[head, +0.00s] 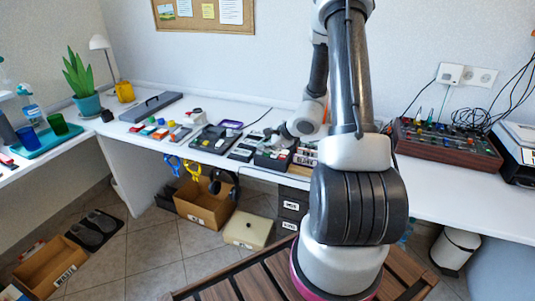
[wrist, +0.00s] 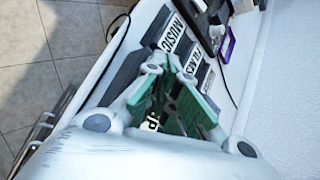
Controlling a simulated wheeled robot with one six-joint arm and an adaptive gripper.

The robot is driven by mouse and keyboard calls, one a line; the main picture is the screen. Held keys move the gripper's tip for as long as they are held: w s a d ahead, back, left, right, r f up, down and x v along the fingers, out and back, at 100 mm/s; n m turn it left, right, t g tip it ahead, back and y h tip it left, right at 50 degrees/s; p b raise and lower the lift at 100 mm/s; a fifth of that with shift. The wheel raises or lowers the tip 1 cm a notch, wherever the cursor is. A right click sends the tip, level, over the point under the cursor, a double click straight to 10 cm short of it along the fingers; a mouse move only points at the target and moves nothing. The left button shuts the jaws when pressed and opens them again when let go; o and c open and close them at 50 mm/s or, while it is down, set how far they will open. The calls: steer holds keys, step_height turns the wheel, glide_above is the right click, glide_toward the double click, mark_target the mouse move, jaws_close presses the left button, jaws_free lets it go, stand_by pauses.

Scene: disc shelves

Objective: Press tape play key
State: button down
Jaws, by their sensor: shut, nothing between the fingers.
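My gripper (head: 283,135) is low over the desk in the head view, just above a dark box with a white label (head: 271,160) near the front edge. In the wrist view my gripper (wrist: 172,76) shows its green-padded fingers shut, with nothing held. The fingers hide most of what lies under them; only part of some white lettering shows below. I cannot make out the tape player or its play key for certain, nor whether the fingertips touch anything.
Grey boxes labelled MUSIC (wrist: 171,36) and FILMS (wrist: 188,65) lie beside the fingers. A black device (head: 213,139) stands to the left, a mixer (head: 447,145) to the right. Headphones (head: 221,183) hang at the front edge. The white desk (head: 425,198) is clear before the mixer.

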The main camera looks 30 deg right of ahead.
mark_target(266, 154)
steer(key=shift+f, duration=0.4)
stand_by(0.4)
steer(key=shift+r, duration=0.85)
steer(key=shift+r, duration=2.5)
